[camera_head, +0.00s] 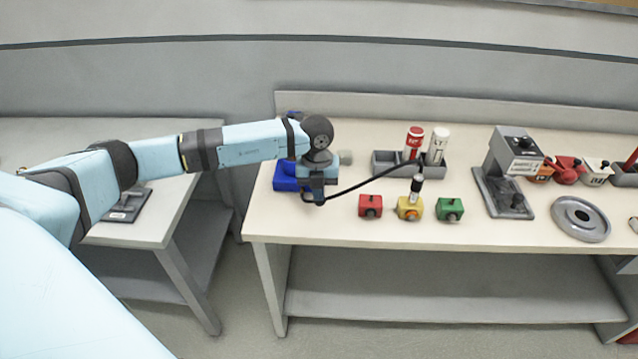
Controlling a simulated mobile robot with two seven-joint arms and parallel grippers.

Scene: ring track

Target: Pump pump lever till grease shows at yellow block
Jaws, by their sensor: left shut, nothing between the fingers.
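The yellow block (408,208) stands on the bench between a red block (370,205) and a green block (450,209). A dark fitting with a light middle (416,186) stands upright on its top, and a black hose (366,181) runs from it to the left, toward the blue pump. The blue pump (285,180) is at the bench's left end, mostly hidden behind my left gripper and wrist. I cannot make out its lever. My left gripper (314,201) points down in front of the pump, shut and empty. I see no grease at the yellow block. My right gripper is out of view.
A grey tray (387,168) holds a red and a white cartridge. A grey press-like device (505,175) and a grey disc (580,218) stand farther right. The bench front near the blocks is clear. A second table (150,215) is at left.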

